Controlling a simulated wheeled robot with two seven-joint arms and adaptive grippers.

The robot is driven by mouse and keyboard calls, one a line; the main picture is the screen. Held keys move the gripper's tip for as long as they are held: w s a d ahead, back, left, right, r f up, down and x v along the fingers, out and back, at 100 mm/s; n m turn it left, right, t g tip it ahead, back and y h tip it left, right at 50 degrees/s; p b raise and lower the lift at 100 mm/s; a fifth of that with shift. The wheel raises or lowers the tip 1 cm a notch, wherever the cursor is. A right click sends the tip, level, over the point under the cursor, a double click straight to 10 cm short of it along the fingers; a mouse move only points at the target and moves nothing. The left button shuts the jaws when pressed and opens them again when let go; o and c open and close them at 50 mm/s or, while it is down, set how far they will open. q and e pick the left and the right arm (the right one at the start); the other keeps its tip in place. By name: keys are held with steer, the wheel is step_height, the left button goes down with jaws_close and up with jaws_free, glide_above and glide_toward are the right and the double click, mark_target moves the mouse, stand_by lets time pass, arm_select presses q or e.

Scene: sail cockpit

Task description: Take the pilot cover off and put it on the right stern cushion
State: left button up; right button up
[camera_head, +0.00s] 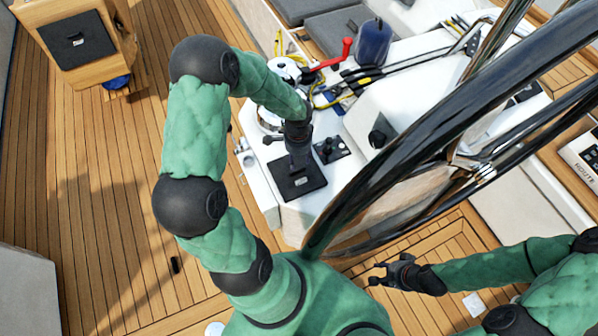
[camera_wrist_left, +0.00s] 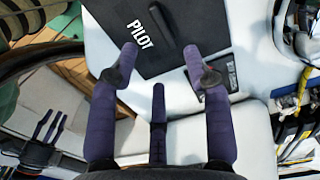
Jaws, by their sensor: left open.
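The pilot cover (camera_head: 300,186) is a flat black square plate on the white console. In the left wrist view, the cover (camera_wrist_left: 120,35) shows the white word PILOT and a raised black bar handle. My left gripper (camera_head: 297,152) is above the cover, pointing down. In its wrist view its purple-grey fingers (camera_wrist_left: 160,58) are spread on either side of the handle's near end, holding nothing. My right gripper (camera_head: 378,274) is low over the teak floor, empty, fingers apart. Grey cushions (camera_head: 337,30) lie at the top; I cannot tell which is the right stern cushion.
A large black steering wheel (camera_head: 430,120) stands right of my left arm. A small switch panel (camera_head: 331,149) is beside the cover. The teak floor (camera_head: 100,200) is mostly clear at left.

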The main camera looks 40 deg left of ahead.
mark_target(297, 171)
arm_select(q)
step_height(297, 171, down, 3)
steer(key=shift+w+f+b, duration=0.1)
steer(key=shift+f+b, duration=0.1)
steer(key=shift+b, duration=0.2)
steer(key=shift+f, duration=0.5)
steer(key=f+b, duration=0.1)
steer(key=f, duration=0.3)
steer(key=shift+a+b, duration=0.2)
steer(key=shift+b, duration=0.2)
jaws_close()
